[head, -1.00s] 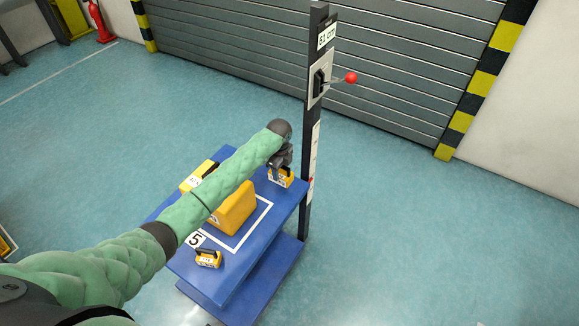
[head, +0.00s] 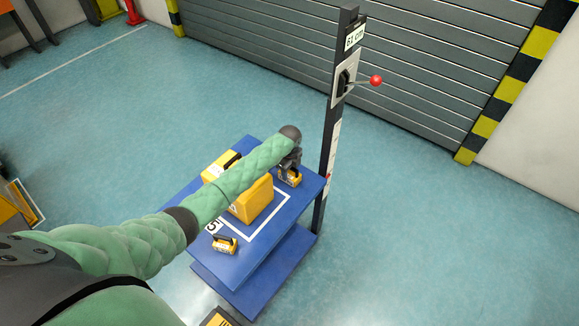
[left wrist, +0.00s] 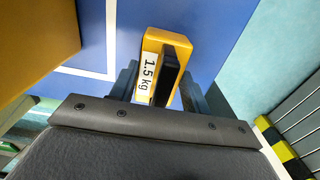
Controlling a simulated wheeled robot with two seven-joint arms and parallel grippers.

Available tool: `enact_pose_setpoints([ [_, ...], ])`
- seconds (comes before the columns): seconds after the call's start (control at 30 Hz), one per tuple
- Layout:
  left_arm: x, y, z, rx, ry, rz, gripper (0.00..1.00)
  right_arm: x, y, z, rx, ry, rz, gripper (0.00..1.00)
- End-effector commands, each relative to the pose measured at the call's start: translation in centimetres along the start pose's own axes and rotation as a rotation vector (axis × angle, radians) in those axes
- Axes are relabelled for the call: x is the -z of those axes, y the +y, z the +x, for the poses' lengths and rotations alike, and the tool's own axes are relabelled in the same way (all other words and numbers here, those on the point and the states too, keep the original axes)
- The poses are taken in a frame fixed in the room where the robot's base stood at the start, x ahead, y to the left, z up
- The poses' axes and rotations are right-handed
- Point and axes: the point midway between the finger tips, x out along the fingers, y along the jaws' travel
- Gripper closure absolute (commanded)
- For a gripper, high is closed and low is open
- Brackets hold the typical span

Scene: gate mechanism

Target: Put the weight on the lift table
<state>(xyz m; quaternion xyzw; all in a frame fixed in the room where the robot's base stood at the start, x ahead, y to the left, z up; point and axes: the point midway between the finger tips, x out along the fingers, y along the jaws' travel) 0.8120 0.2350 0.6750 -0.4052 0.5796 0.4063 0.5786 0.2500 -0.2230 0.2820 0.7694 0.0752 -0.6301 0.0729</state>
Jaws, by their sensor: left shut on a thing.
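My left gripper (head: 290,163) is shut on a small yellow weight (head: 289,178) with a black handle. They are at the far right corner of the blue lift table (head: 235,268). In the left wrist view the weight (left wrist: 165,62) is marked "1.5 kg" and sits between my fingers (left wrist: 162,88), over the blue top outside the white line. I cannot tell whether it rests on the top or hangs just above. A big yellow block (head: 255,198) stands inside the white outline. My right gripper is not in view.
Another yellow weight (head: 216,166) is partly behind my arm, and a small one (head: 225,245) stands at the near edge. A dark post (head: 328,130) with a red-knobbed lever (head: 375,81) rises beside the table. The grey shutter (head: 430,65) is behind. Floor on the right is clear.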

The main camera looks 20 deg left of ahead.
Motion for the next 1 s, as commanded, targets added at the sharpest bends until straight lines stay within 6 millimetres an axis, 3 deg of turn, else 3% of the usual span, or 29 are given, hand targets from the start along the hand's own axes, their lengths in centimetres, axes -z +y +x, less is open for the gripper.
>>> enact_pose_setpoints([
  [0.4,0.0,-0.2,0.1,0.003,0.0,0.0,1.0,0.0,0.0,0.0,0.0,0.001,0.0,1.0],
  [0.43,0.0,0.0,0.4,0.0,0.0,0.0,0.51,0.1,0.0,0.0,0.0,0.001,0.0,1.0],
  [0.53,0.0,0.0,0.3,0.0,0.0,0.0,0.31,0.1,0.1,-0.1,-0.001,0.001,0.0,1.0],
  [1.0,0.0,-0.1,-0.7,0.003,0.0,0.001,0.31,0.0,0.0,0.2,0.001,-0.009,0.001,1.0],
])
